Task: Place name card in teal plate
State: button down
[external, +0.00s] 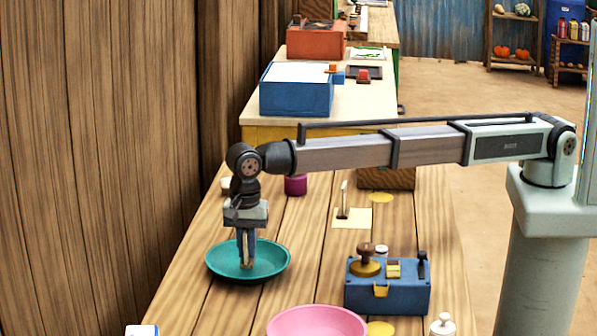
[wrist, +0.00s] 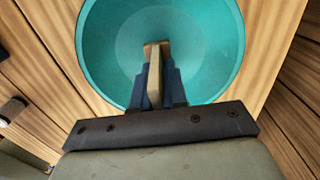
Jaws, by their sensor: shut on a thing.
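The teal plate (external: 277,262) lies on the wooden table at the left in the external view. It also fills the upper middle of the wrist view (wrist: 208,45). My gripper (external: 246,262) points straight down over the plate. In the wrist view my gripper (wrist: 155,90) is shut on the name card (wrist: 154,72), a thin light-wood piece seen nearly edge-on between the dark blue fingers. The card is over the plate's inside. I cannot tell whether its lower edge touches the plate. The card's face is hidden.
A pink plate (external: 318,322) is at the front. A blue box with a brass knob (external: 388,290) stands to the right. A wooden wall borders the left.

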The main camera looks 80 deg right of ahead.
jog(key=shift+f, duration=0.2)
jog(key=c, duration=1.1)
grip_release()
jog(key=shift+r, duration=0.1)
jog(key=shift+r, duration=3.4)
